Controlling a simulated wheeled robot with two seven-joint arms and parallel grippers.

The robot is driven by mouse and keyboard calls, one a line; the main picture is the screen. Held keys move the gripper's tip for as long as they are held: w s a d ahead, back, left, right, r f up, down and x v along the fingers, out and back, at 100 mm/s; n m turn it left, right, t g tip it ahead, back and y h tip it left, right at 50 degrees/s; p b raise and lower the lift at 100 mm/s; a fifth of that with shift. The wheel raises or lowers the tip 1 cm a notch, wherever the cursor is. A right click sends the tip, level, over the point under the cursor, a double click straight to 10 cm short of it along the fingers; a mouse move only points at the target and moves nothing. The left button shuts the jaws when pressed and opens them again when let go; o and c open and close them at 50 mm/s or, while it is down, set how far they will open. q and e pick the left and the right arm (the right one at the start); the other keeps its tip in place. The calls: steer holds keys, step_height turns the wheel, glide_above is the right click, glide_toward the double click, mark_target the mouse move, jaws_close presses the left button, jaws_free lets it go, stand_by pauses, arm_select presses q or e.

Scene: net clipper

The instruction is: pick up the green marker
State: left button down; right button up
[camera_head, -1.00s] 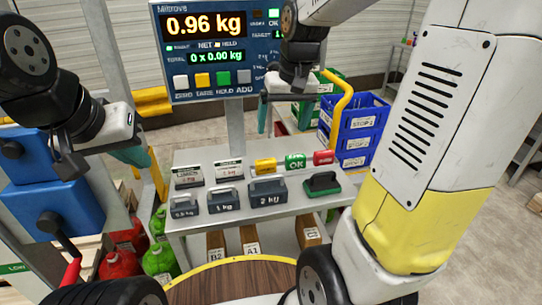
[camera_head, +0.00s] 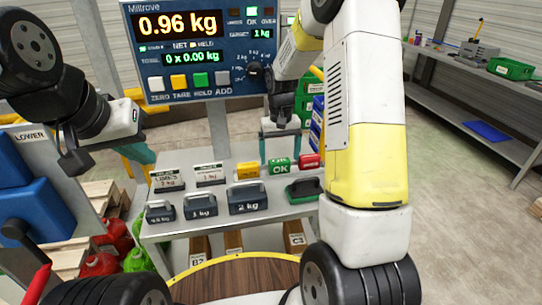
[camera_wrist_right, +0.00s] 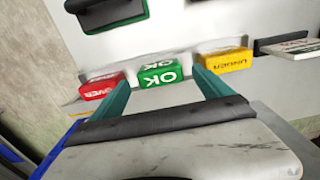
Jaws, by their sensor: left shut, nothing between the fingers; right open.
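The green marker (camera_head: 280,165) is a small green block labelled OK on the grey table, between a yellow block (camera_head: 246,170) and a red block (camera_head: 309,161). My right gripper (camera_head: 280,154) is open just above and around the green marker's area, with teal fingers. I cannot tell whether any finger touches a block. My left gripper (camera_head: 143,156) is shut and empty at the left.
Weights, including a 2 kg one (camera_head: 247,199), stand in front of the blocks. White cards (camera_head: 209,174) stand left of the yellow block. The scale display (camera_head: 200,50) rises behind; a shelf (camera_head: 470,110) is right.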

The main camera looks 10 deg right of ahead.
steer(key=shift+f, duration=0.75)
steer(key=c, duration=1.5)
steer(key=shift+o, duration=0.2)
steer(key=shift+r, duration=0.15)
